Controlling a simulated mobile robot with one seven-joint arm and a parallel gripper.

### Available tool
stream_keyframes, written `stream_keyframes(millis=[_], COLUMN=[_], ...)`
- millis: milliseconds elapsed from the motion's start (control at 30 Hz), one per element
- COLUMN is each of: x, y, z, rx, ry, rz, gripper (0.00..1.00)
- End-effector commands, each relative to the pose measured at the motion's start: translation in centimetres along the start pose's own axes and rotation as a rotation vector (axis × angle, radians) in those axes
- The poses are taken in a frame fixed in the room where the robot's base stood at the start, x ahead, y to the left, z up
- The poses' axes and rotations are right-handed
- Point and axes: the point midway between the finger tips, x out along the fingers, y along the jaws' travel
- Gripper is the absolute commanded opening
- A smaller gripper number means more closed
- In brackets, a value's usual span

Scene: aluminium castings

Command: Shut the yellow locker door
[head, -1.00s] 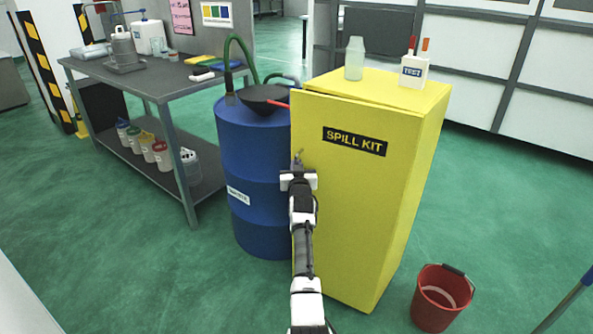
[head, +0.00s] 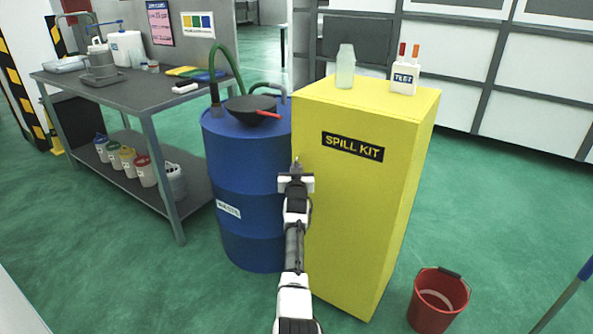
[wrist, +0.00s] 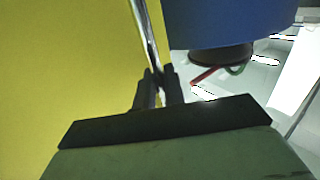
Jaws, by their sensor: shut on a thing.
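The yellow locker (head: 412,190) stands upright in the middle of the head view. Its door (head: 350,215), marked "SPILL KIT", is the front face. The door's top edge lines up with the locker top, and I see no gap there. My gripper (head: 296,170) is at the door's left edge, at about mid-upper height. In the wrist view, my gripper (wrist: 160,78) is shut on a thin metal bar handle (wrist: 145,35) beside the yellow door panel (wrist: 70,70). In the head view the gripper mostly hides the handle.
A blue drum (head: 245,175) with a dark funnel (head: 250,104) stands close on the left of the locker. A bottle (head: 345,66) and a "TEST" container (head: 404,78) stand on top. A red bucket (head: 438,298) is at front right. A grey workbench (head: 150,100) is at left.

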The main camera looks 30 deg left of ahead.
Motion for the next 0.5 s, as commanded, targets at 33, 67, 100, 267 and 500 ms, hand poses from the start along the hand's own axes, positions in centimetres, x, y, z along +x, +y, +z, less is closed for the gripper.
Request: stream_keyframes(millis=[33, 67, 100, 267, 500], x=[0.09, 0.09, 0.1, 0.11, 0.09], y=[-0.07, -0.05, -0.03, 0.04, 0.2], z=[-0.4, -0.41, -0.44, -0.53, -0.43], rx=[-0.003, -0.003, -0.003, -0.003, -0.001], ry=[0.005, 0.005, 0.005, 0.007, 0.006], rz=[-0.001, 0.0, 0.0, 0.001, 0.003], gripper=[0.0, 0.0, 0.0, 0.0, 0.26])
